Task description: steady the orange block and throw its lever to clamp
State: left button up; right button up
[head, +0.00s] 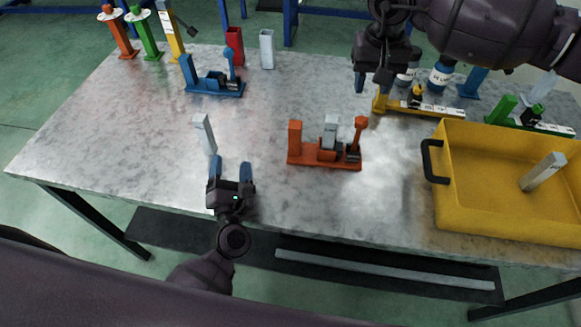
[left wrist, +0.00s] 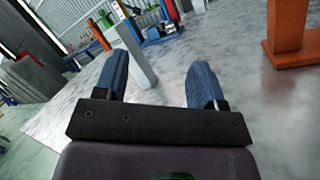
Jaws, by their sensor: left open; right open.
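The orange block (head: 315,162) is a clamp fixture on the table, with an upright orange post at its left, a grey piece in the middle and an orange-topped lever (head: 360,130) standing up at its right. Part of its orange post (left wrist: 288,30) shows at the right of the left wrist view. My left gripper (head: 231,165) is open and empty, left of the orange block near the table's front edge; its blue fingers (left wrist: 157,82) are apart. My right gripper (head: 373,82) is open above the table's far side, beyond the orange block and apart from it.
A light grey bar (head: 204,134) stands just beyond my left gripper. A blue clamp fixture (head: 213,88) stands further back. A yellow clamp (head: 420,107), a green clamp (head: 530,122) and a yellow bin (head: 480,215) are at the right. Table is clear around the orange block.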

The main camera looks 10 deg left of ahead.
aim_at(294, 142)
pick_arm(q)
jog(key=w+d+n+h, duration=0.1)
jog(key=d, duration=0.3)
jog(key=d+n+g+h, duration=0.1)
jog(key=d+n, duration=0.1)
jog(key=d, duration=0.2)
jog(key=w+d+f+n+h, duration=0.1)
jog(key=d+n, duration=0.1)
jog(key=d, duration=0.2)
jog(key=shift+w+g, duration=0.35)
jog(key=shift+g, duration=0.05)
jog(key=shift+w+d+h, duration=0.2)
jog(key=shift+d+h, duration=0.2)
jog(key=shift+d, duration=0.1)
jog(key=w, duration=1)
jog(key=shift+w+a, duration=0.25)
jog(key=shift+a, duration=0.1)
jog(key=shift+c, duration=0.3)
